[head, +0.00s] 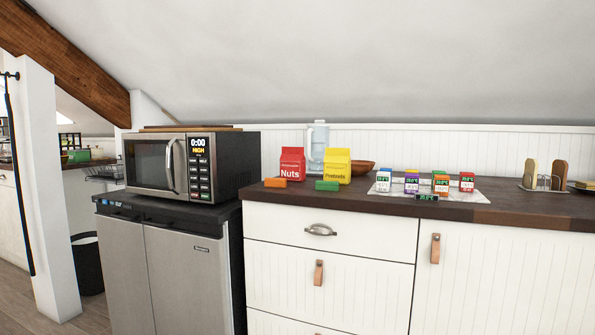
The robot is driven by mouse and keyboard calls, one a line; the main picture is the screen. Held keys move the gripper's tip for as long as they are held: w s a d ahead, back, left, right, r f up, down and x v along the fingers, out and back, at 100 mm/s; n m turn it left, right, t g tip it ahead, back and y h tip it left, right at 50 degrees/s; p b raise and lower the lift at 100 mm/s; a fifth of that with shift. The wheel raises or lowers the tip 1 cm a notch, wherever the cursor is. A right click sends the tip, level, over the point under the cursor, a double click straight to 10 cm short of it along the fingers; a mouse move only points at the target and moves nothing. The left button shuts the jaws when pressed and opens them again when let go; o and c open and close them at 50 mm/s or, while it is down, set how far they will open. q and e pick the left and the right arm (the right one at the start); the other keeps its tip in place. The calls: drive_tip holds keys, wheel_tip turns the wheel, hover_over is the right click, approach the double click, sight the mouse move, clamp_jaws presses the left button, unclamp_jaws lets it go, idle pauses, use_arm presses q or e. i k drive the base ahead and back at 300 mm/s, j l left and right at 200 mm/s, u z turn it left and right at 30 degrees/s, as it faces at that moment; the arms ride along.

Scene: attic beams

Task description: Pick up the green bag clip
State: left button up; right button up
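The green bag clip (327,185) lies on the dark wooden countertop (520,206), close to its front edge. It is a small green block in front of the yellow Pretzels bag (338,165), to the bag's lower left. Whether it touches the bag cannot be told. A similar orange clip (275,182) lies to its left, in front of the red Nuts bag (291,163). Neither of my grippers shows in the head view.
A blender-like jug (318,140) and a brown bowl (362,168) stand behind the bags. Several small labelled boxes (411,183) sit on a light mat to the right. A microwave (170,165) on a steel fridge (165,265) stands left. White drawers (330,270) front the counter.

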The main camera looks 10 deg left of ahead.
sight(327, 185)
drive_tip(key=z, duration=0.4)
drive_tip(key=i+j+z, duration=0.2)
drive_tip(key=z, duration=0.25)
drive_tip(key=i+j+z, duration=0.1)
drive_tip(key=j+z, duration=0.3)
drive_tip(key=i+j+z, duration=0.1)
drive_tip(key=j+z, duration=0.2)
drive_tip(key=z, duration=0.15)
